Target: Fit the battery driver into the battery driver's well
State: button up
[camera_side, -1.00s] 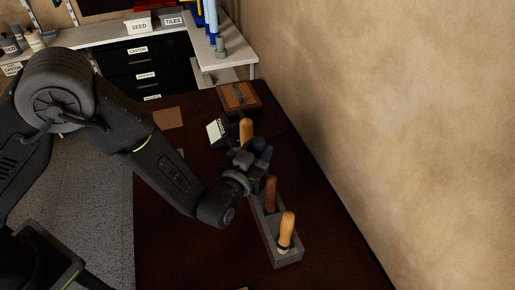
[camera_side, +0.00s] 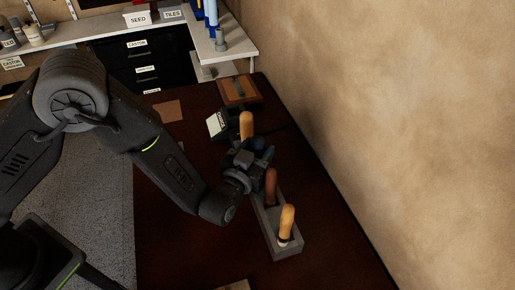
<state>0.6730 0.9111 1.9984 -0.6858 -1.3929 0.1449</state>
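My gripper (camera_side: 262,158) is over the back part of a long grey tool block (camera_side: 274,240) on the dark table. A dark blue and black shape shows at the gripper's fingers; it may be the battery driver, but it is too small and too covered to tell. Whether the fingers are open or shut does not show. The block holds a tool with a light wooden handle (camera_side: 287,220) at its front and one with a brown handle (camera_side: 270,184) behind it. Another light handle (camera_side: 246,124) stands upright beyond my gripper. The driver's well cannot be made out.
A small device with a pale label (camera_side: 216,124) and a wooden box (camera_side: 238,91) sit farther back on the dark table. A brown square (camera_side: 168,111) lies at the left. The beige wall (camera_side: 420,120) runs close along the right. The table (camera_side: 185,250) is clear at front left.

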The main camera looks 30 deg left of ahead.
jog(key=shift+o, duration=1.4)
jog(key=s, duration=1.3)
jog(key=shift+s, duration=0.4)
jog(key=w+a+r+n+g+h, duration=0.1)
jog(key=w+a+r+g+h, duration=0.15)
jog(key=r, duration=0.45)
jog(key=w+a+r+g+h, duration=0.1)
jog(key=w+a+r+g, duration=0.1)
jog(key=a+r+g, duration=0.35)
jog(key=s+a+r+g+y, duration=0.1)
jog(key=s+a+r+g, duration=0.1)
jog(key=s+a, duration=0.5)
jog(key=s+a+r+m+g+y, duration=0.1)
jog(key=s+a+r+g+y, duration=0.1)
jog(key=s+a+r, duration=0.3)
jog(key=s+a, duration=0.3)
jog(key=s, duration=0.1)
jog(key=shift+s, duration=0.25)
